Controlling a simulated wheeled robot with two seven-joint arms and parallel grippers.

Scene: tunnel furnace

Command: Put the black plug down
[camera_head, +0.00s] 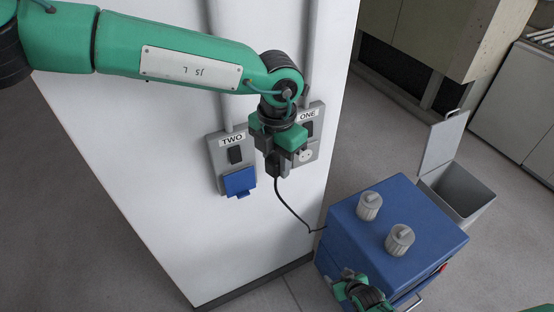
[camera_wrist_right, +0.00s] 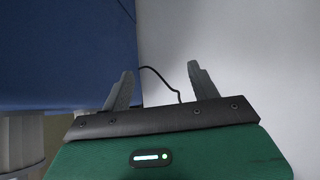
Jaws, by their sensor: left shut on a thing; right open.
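My left gripper (camera_head: 277,158) is shut on the black plug (camera_head: 283,170), just in front of the lower left part of the panel labelled ONE (camera_head: 309,146). The gripper hides most of the plug, and I cannot tell whether the plug touches the panel. A black cable (camera_head: 290,211) hangs from the plug and runs down to the blue box. My right gripper (camera_head: 352,286) is low at the front of the blue box. In the right wrist view its two fingers (camera_wrist_right: 160,88) are apart and empty, with the cable (camera_wrist_right: 165,84) visible beyond them.
The panel labelled TWO (camera_head: 215,157) has a blue cover (camera_head: 240,182). The blue box (camera_head: 345,235) carries two grey ribbed cylinders (camera_head: 369,206) (camera_head: 400,240). A grey bin (camera_head: 466,194) with a raised lid stands behind it. The white wall (camera_head: 130,130) is otherwise bare.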

